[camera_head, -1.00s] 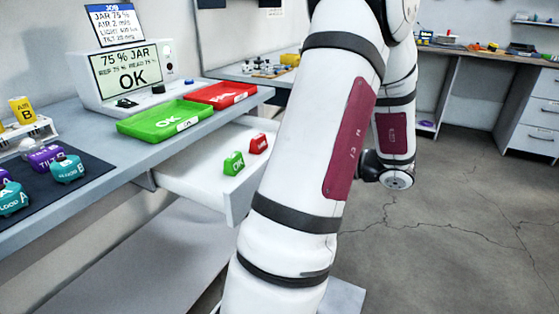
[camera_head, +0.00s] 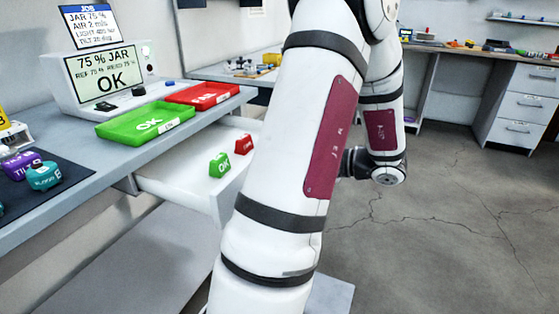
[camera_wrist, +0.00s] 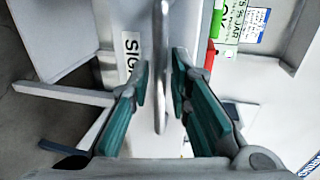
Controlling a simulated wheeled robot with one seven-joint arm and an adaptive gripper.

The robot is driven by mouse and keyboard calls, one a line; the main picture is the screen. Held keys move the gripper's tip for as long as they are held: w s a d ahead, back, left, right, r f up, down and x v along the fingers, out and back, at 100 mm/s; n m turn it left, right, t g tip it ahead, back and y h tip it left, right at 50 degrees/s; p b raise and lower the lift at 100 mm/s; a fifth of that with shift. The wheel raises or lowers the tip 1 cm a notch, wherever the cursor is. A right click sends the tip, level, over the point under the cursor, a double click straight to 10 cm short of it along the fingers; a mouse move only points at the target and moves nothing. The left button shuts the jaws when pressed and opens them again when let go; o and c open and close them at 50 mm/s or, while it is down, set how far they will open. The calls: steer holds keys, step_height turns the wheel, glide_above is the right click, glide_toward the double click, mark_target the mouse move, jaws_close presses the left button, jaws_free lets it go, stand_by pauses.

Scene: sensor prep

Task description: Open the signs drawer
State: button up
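The signs drawer (camera_head: 160,187) stands pulled out from under the workbench, with its white interior showing. A green OK sign (camera_head: 219,165) and a red sign (camera_head: 243,144) stand inside it. In the wrist view, the drawer's label (camera_wrist: 131,48), partly hidden and starting "SIG", shows left of a pale bar handle (camera_wrist: 160,40). My gripper (camera_wrist: 160,82) has its green-padded fingers close on either side of this handle. In the head view my arm hides the gripper and the drawer's right part.
On the bench (camera_head: 95,165) are a green OK tray (camera_head: 115,132), a red tray (camera_head: 207,95) and a display box (camera_head: 104,79). A dark mat (camera_head: 25,200) with teal and purple blocks lies at left. Open floor (camera_head: 440,220) lies right of my arm.

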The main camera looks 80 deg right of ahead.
steer(key=v, duration=1.1)
steer(key=shift+w, duration=0.1)
